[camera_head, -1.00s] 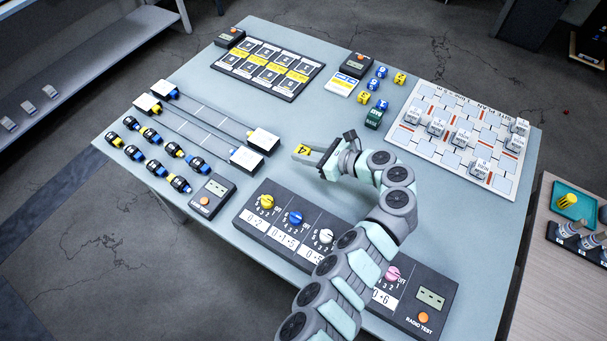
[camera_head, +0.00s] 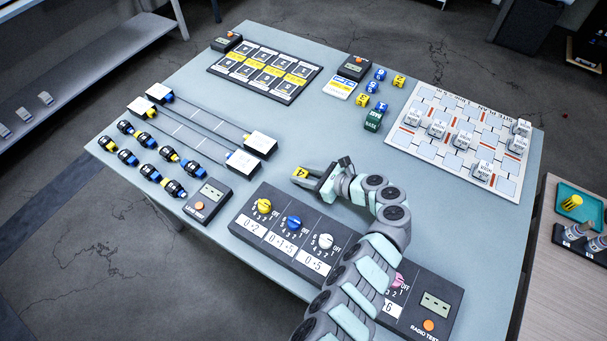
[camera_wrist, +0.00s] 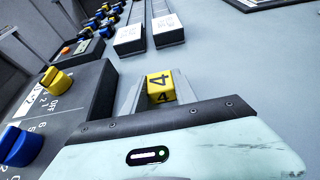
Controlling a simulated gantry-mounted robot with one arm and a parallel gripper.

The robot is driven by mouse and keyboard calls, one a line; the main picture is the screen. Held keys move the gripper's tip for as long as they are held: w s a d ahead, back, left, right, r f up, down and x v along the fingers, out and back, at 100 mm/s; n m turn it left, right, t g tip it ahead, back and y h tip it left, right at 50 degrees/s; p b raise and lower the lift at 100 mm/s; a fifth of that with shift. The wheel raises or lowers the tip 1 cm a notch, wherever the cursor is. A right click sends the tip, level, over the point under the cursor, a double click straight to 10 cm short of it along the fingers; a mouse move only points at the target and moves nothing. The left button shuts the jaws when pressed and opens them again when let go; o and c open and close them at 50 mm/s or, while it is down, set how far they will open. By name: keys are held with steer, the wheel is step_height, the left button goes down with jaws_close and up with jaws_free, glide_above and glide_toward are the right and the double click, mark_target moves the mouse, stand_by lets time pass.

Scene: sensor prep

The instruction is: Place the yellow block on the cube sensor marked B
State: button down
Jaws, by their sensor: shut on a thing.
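My gripper (camera_head: 306,178) is shut on a yellow block (camera_head: 299,172) marked 4. It holds the block near the middle front of the table, behind the dial panel. In the wrist view the yellow block (camera_wrist: 160,86) sits at the jaws with its 4 facing up and toward the camera. White boxes stand at the ends of two slide rails, including two near ones (camera_head: 260,144) and (camera_head: 242,162). Several white cubes (camera_head: 462,139) stand on the site plan board. Their lettering is too small for me to tell which thing is marked B.
The dial panel (camera_head: 279,238) lies close in front of my gripper. The site plan board (camera_head: 420,150) is at the right. Small blue and yellow cubes (camera_head: 362,100) and a green box (camera_head: 373,121) stand at the back. The table between rails and board is mostly clear.

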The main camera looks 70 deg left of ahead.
steer(key=c, duration=1)
jaws_free()
steer(key=shift+f, duration=0.15)
steer(key=shift+o, duration=0.2)
steer(key=p+v, duration=0.2)
steer(key=v, duration=0.9)
steer(key=shift+a, duration=0.1)
steer(key=shift+w+d+r, duration=0.15)
steer(key=shift+d+r, duration=0.15)
steer(key=shift+o, duration=1.2)
steer(key=shift+w+d+r, duration=0.1)
steer(key=shift+d, duration=0.1)
